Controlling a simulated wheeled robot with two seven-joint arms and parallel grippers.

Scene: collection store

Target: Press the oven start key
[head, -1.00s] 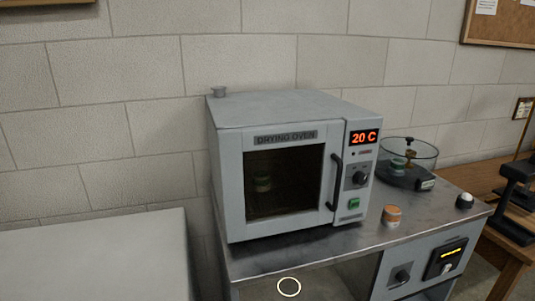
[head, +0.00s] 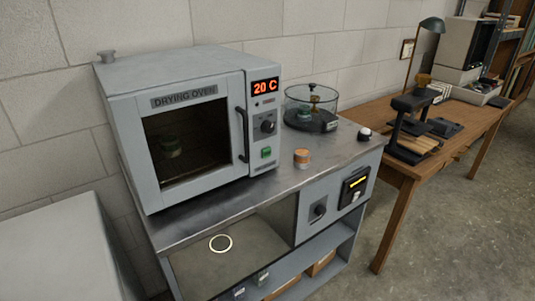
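The drying oven (head: 178,198) is a grey box on a metal-topped bench (head: 210,209). Its door is shut, with a dark window (head: 188,146) and a black handle (head: 242,134). A jar (head: 170,146) shows dimly inside. The panel at the right has a red display (head: 265,87) reading 20 C, a black knob (head: 268,127) and a green key (head: 266,153) low down, which looks like the start key. Neither of my grippers is in view.
An orange-banded jar (head: 302,158), a glass-walled round device (head: 312,112) and a small white-topped object (head: 364,134) stand on the bench. A wooden table (head: 400,165) holds black equipment at the right. Open floor (head: 450,230) lies in front of it.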

